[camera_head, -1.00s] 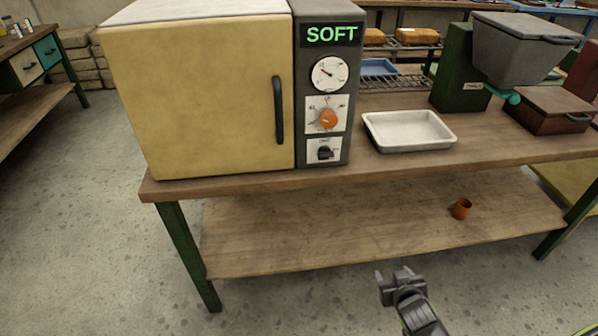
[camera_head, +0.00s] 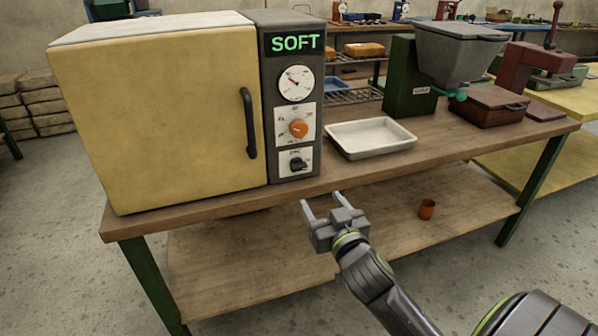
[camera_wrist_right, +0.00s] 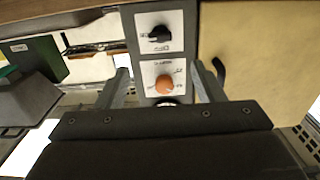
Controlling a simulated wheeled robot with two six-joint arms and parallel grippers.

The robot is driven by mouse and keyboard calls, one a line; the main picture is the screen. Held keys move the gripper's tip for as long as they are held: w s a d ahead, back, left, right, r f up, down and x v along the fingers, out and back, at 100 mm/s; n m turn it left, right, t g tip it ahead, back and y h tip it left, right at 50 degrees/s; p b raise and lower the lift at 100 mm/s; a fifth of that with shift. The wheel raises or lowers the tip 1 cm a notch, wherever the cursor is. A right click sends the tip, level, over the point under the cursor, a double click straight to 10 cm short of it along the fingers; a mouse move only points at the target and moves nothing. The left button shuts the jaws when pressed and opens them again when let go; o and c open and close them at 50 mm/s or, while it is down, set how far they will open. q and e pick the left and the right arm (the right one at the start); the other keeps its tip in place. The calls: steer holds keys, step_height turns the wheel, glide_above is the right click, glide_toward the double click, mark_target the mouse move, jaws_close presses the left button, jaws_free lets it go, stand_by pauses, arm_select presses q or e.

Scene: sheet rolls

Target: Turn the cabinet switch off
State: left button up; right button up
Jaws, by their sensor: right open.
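The yellow cabinet (camera_head: 160,110) stands on the workbench with its door shut. Its dark control panel shows a lit green "SOFT" display (camera_head: 295,43), a round gauge (camera_head: 296,84), an orange knob (camera_head: 298,128) and, lowest, a black switch (camera_head: 297,163) on a white plate. In the right wrist view the switch (camera_wrist_right: 159,34) and the orange knob (camera_wrist_right: 165,84) appear upside down, between and beyond the fingers. My right gripper (camera_head: 322,204) is open and empty, in front of and below the switch, apart from it. My left gripper is not in view.
A white tray (camera_head: 371,137) sits right of the panel. A green machine with a grey hopper (camera_head: 458,52) and a dark red box (camera_head: 489,104) stand farther right. The bench's front edge lies just behind my gripper.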

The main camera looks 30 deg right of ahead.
mark_target(300, 170)
steer(key=x, duration=1.3)
steer(key=shift+w, duration=0.4)
steer(key=c, duration=1)
